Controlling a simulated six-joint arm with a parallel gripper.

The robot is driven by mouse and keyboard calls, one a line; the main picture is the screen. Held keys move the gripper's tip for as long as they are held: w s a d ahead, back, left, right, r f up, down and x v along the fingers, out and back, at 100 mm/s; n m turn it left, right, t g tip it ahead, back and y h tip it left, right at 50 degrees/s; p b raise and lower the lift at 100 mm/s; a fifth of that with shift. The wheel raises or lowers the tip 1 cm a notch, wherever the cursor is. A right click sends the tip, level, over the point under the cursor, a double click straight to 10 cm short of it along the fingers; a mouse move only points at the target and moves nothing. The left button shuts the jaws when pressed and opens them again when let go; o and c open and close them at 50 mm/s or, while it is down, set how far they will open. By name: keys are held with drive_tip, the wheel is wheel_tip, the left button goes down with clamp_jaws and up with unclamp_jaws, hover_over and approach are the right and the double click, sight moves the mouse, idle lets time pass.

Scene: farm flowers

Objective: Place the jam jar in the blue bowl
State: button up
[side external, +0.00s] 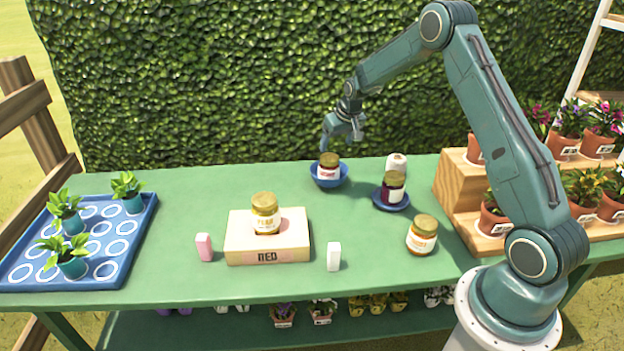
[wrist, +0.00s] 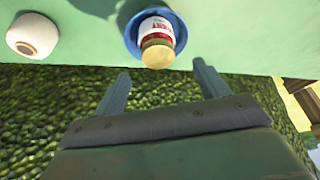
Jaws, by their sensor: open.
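A jar with a gold-brown lid and a red-and-white label (side external: 328,167) stands inside the blue bowl (side external: 330,182) at the back middle of the green table. In the wrist view the same jar (wrist: 157,45) sits in the blue bowl (wrist: 133,30), just beyond my fingertips. My gripper (side external: 343,138) is above and behind the bowl, apart from the jar. In the wrist view my gripper (wrist: 160,82) has its two fingers wide apart with nothing between them.
A dark jar (side external: 393,187) stands on a blue saucer (side external: 375,199). A blue tray (side external: 140,222) with plants is left; a hedge (side external: 230,80) is behind.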

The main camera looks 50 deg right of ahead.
drive_tip(key=s+a+r+n, duration=0.1)
drive_tip(key=s+a+r, duration=0.5)
drive_tip(key=a+r, duration=0.3)
drive_tip(key=s+a+r+n, duration=0.1)
drive_tip(key=s+a+r, duration=0.55)
drive_tip(key=r, duration=0.35)
drive_tip(key=s+a, duration=0.3)
drive_tip(key=s, duration=0.5)
drive_tip(key=s+a+r+n+t+y, duration=0.1)
drive_tip(key=s+a, duration=0.3)
drive_tip(key=s, duration=0.4)
drive_tip(key=s+a+r+n, duration=0.1)
drive_tip(key=s+a, duration=0.2)
drive_tip(key=s, duration=0.5)
drive_tip(key=shift+s+a+r+y, duration=0.15)
drive_tip(key=shift+a+r+y, duration=0.1)
drive_tip(key=shift+a+y, duration=0.15)
